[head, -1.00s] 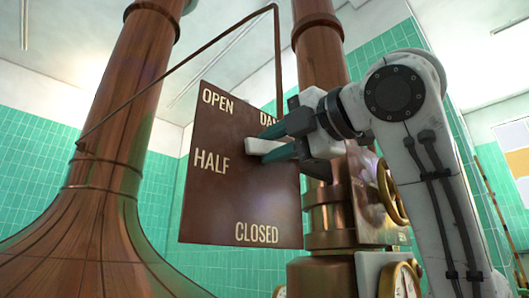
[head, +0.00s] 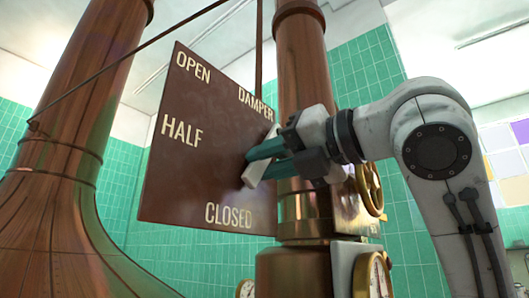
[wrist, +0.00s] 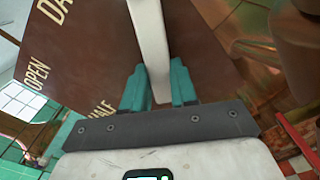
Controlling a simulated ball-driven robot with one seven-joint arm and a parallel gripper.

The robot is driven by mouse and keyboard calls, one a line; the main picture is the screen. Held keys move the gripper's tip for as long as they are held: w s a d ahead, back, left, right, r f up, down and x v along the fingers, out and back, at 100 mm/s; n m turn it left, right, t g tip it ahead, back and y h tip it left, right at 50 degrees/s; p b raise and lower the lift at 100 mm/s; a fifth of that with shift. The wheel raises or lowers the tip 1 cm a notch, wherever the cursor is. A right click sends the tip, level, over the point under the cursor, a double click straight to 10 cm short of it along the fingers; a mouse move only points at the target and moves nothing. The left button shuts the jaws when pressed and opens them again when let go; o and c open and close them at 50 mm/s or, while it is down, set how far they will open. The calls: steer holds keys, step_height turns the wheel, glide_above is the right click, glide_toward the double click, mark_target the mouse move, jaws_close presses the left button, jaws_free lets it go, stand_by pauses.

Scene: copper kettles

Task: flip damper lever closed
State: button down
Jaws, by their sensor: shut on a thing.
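The dark brown damper plate (head: 180,150) carries the words OPEN, HALF, CLOSED and DAMPER. The pale damper lever (head: 253,175) is in front of its right part. Its free end slants down and left, toward the CLOSED lettering (head: 228,215) at the bottom. My gripper (head: 258,162) has its teal fingers shut on the lever, coming from the right. In the wrist view the lever (wrist: 150,35) runs down between the two teal fingers (wrist: 158,88). The lever's pivot is hidden in the head view.
A copper kettle (head: 60,210) with a tall neck stands at left. A copper column (head: 300,65) rises behind the plate. A brass handwheel (head: 369,188) and a gauge (head: 375,275) sit right of the column, below my arm. A thin rod (head: 130,65) crosses above the plate.

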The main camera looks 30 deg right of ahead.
steer(key=shift+d+f+n, duration=0.1)
steer(key=shift+f+n, duration=0.15)
steer(key=shift+n, duration=0.05)
steer(key=c, duration=0.9)
jaws_free()
steer(key=shift+d, duration=0.1)
steer(key=shift+r, duration=0.1)
steer(key=b+v, duration=0.2)
steer(key=v, duration=0.8)
steer(key=shift+s+d+b, duration=0.1)
steer(key=shift+s+b, duration=0.25)
steer(key=shift+b, duration=0.05)
